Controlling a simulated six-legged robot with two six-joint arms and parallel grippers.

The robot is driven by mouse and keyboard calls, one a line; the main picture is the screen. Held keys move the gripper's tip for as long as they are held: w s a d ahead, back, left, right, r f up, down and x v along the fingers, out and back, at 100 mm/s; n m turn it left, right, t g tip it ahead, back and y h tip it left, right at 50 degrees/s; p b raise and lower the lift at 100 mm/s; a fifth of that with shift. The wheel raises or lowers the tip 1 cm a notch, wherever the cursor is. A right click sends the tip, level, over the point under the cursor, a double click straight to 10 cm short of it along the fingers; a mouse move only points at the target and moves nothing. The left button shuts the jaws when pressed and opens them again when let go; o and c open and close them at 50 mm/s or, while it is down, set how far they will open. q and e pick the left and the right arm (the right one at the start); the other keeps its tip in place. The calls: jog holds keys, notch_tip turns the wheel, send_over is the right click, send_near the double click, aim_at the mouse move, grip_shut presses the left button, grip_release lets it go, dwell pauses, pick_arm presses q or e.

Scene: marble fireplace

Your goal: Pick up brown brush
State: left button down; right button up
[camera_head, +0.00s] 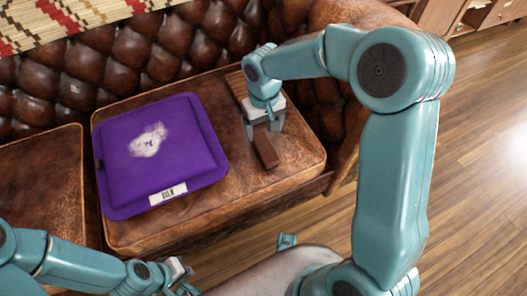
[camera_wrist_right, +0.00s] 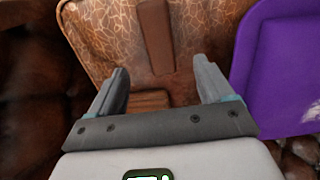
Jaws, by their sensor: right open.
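A brown brush (camera_head: 265,152) lies on the leather seat cushion, and its smooth, dark brown block shows in front of my right gripper (camera_head: 262,125). In the right wrist view the brown brush (camera_wrist_right: 155,36) is a narrow upright strip at top centre. A ribbed brown piece (camera_head: 236,86) shows behind the gripper and also between the fingers in the wrist view (camera_wrist_right: 150,99); I cannot tell if it joins the strip. My right gripper (camera_wrist_right: 160,72) is open, fingers pointing down, with nothing gripped. My left gripper (camera_head: 178,278) is at the bottom left, away from the brush, its jaws unclear.
A purple pillow (camera_head: 190,140) with a white label lies left of the right gripper, and it edges the wrist view at right (camera_wrist_right: 280,70). The tufted sofa back (camera_head: 130,60) rises behind and the armrest (camera_head: 350,60) stands to the right. Wooden floor (camera_head: 470,190) is open at right.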

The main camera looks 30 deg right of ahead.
aim_at(265, 147)
notch_tip(265, 147, down, 5)
jog(key=shift+s+f+b, duration=0.15)
jog(key=shift+f+b, duration=0.05)
jog(key=shift+b, duration=0.45)
notch_tip(265, 147, down, 5)
jog(key=b, duration=0.3)
jog(key=shift+f, duration=0.1)
jog(key=c, duration=1.1)
